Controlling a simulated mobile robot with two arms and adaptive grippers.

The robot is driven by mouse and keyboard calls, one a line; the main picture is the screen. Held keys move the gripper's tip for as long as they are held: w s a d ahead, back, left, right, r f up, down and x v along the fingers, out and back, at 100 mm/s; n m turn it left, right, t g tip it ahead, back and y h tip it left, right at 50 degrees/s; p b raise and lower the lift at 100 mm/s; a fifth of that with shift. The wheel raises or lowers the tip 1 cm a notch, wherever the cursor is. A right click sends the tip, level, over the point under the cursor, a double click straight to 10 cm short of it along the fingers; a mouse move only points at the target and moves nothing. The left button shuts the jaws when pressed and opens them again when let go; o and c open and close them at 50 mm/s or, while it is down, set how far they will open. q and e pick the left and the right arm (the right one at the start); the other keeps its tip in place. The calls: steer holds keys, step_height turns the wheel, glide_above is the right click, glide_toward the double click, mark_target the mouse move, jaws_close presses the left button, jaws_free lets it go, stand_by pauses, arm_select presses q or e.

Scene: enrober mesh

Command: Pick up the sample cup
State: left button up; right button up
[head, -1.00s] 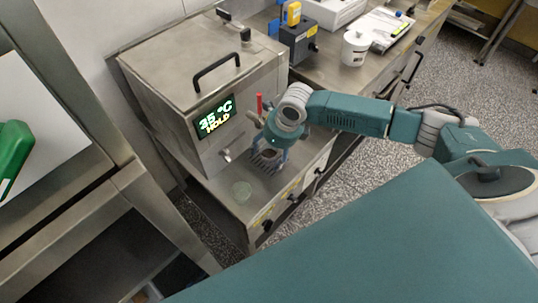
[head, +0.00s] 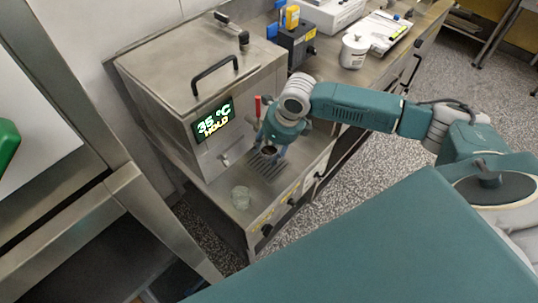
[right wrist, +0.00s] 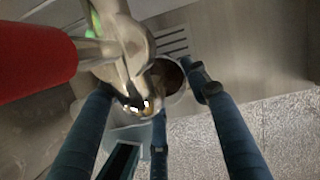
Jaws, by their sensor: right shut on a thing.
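My right gripper (head: 272,147) is in front of the steel machine, beside its tap (head: 226,160). It is shut on a small cup with dark brown content, the sample cup (head: 269,150). In the right wrist view this cup (right wrist: 178,88) shows between the blue fingers, partly hidden by the metal tap. The cup appears to be over the slotted drip grate (head: 265,166); I cannot tell how far above it. My left gripper is not in view.
The machine (head: 165,85) shows 35 °C HOLD. A red handle (right wrist: 35,55) is close to the right gripper. A white tub (head: 354,50) and a dark box (head: 297,47) stand on the counter behind. Knobs line the ledge front.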

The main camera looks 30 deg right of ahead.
steer(key=s+a+b, duration=0.1)
steer(key=s+b, duration=0.1)
steer(key=s, duration=1.5)
steer(key=shift+s+f, duration=0.2)
steer(key=shift+s, duration=0.1)
